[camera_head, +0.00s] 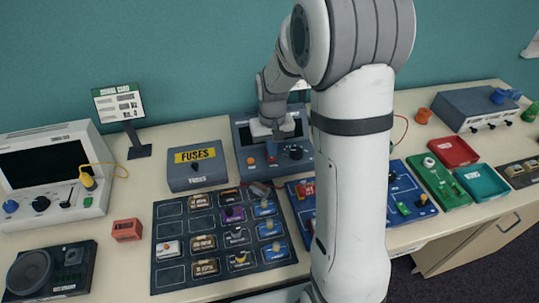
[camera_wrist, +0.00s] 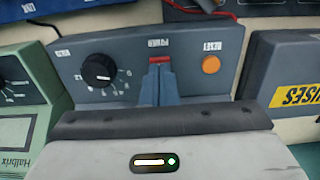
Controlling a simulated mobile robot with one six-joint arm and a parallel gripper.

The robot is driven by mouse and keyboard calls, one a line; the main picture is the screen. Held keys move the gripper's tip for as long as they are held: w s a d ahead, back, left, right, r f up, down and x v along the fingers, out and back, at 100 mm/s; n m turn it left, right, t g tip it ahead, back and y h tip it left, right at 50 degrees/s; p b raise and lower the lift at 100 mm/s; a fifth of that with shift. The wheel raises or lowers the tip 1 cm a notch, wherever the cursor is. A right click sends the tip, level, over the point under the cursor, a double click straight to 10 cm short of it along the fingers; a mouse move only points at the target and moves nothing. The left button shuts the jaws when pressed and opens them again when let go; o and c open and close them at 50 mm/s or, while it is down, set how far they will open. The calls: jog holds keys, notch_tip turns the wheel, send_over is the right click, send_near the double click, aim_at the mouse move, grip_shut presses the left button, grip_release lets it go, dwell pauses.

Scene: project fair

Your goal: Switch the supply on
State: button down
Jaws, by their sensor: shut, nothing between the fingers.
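The supply (camera_head: 243,133) is a dark grey-blue box with a sloped front at the back of the bench. In the wrist view its front panel (camera_wrist: 130,62) shows upside down, with a black dial (camera_wrist: 98,70), an orange round button or lamp (camera_wrist: 211,64) and a red switch (camera_wrist: 161,60) between them. My gripper (camera_wrist: 160,72) is shut and empty, its fingertips right at the red switch. I cannot tell whether they touch it. The fingers hide part of the switch, so its position is unclear. In the head view my gripper (camera_head: 272,150) is in front of the panel.
A FUSES box (camera_head: 197,180) stands close left of the supply. A green meter (camera_wrist: 22,95) marked Halbrix stands close on its other side. A dark board (camera_head: 180,272) with several parts lies in front. My arm hides the bench's middle.

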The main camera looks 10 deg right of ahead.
jog(key=shift+f+b, duration=0.35)
jog(key=shift+f, duration=0.1)
jog(key=shift+r, duration=0.1)
jog(key=shift+r+p, duration=2.45)
jog(key=shift+r, duration=0.95)
jog(key=s+r+t, duration=0.1)
jog(key=s+r, duration=0.5)
jog(key=s, duration=0.5)
jog(key=s+r+t, duration=0.2)
jog(key=s+r, duration=0.3)
jog(key=s, duration=0.5)
jog(key=shift+s+a+r, duration=0.15)
jog(key=shift+s+r, duration=0.2)
jog(key=shift+s, duration=0.05)
